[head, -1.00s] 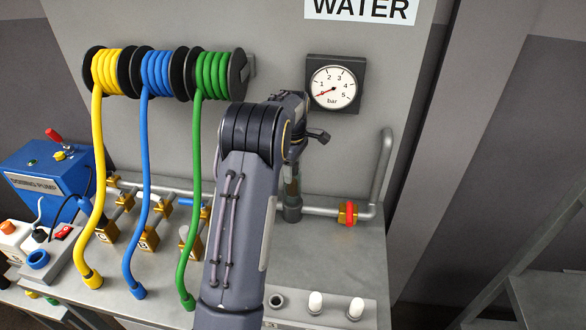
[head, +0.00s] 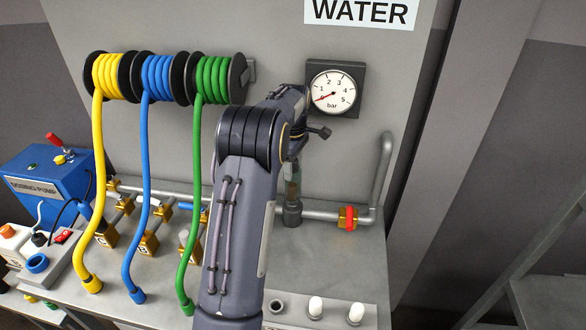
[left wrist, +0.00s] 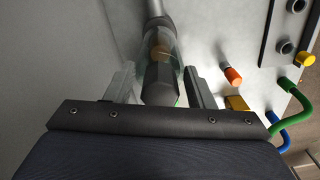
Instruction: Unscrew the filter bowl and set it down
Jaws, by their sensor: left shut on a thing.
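The filter bowl (head: 292,188) is a narrow, clear, upright cylinder with a brownish core, above a dark grey fitting on the pipe at the bench's back. My left gripper (head: 294,160) is over it, mostly hidden behind my own arm. In the left wrist view the clear bowl (left wrist: 157,50) shows an orange-brown core and a dark end piece. The fingers of my left gripper (left wrist: 161,88) stand on both sides of that dark end and are shut on it. Whether the thread is loose cannot be told. My right gripper is not in view.
A pressure gauge (head: 333,90) is on the wall just right of my wrist. The pipe carries a red-and-brass valve (head: 347,217) to the right. Yellow, blue and green hoses (head: 193,240) hang at the left. White caps (head: 316,306) stand at the front. Some bench top at right is bare.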

